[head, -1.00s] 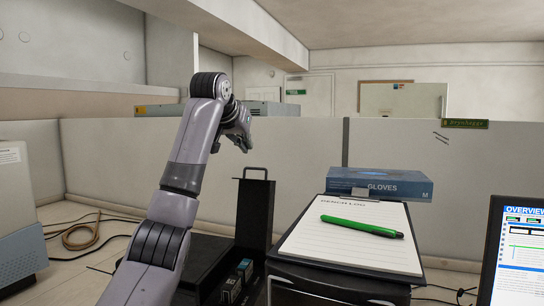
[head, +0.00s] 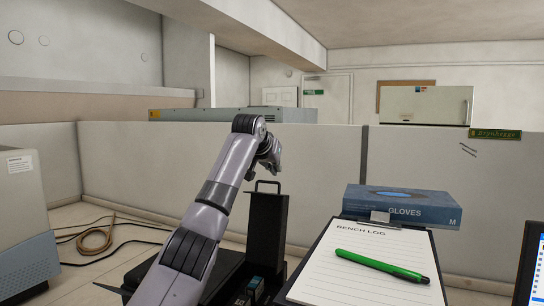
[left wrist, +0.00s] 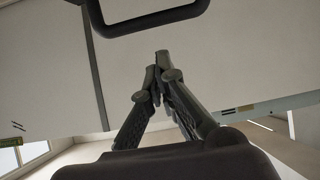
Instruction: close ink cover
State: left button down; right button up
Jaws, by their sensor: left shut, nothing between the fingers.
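The ink cover (head: 266,228) is a tall black panel with a loop handle on top. It stands upright, open, at the back of a black printer body (head: 215,275) in the head view. My left gripper (head: 272,162) is just above the handle, and my arm hides part of the printer. In the left wrist view the fingers (left wrist: 161,62) are shut together and empty. The dark handle loop (left wrist: 150,22) shows at the top of that view, apart from the fingertips. Small cartridges (head: 256,286) show in the open body. My right gripper is not in view.
A clipboard (head: 365,282) with a green pen (head: 382,266) lies right of the printer, with a blue gloves box (head: 403,206) behind it. A grey instrument (head: 25,225) stands left, near cables (head: 97,240). A partition (head: 150,165) runs behind.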

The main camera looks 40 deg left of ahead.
pick_arm(q)
jog(key=shift+s+d+f, duration=0.15)
jog(key=shift+s+d, duration=0.05)
jog(key=shift+s, duration=0.45)
jog(key=shift+s+d+f, duration=0.1)
jog(key=shift+s+d, duration=0.1)
jog(key=shift+s, duration=0.4)
jog(key=shift+s+d+f+b, duration=0.25)
jog(key=shift+s+b, duration=0.05)
jog(key=shift+s, duration=0.25)
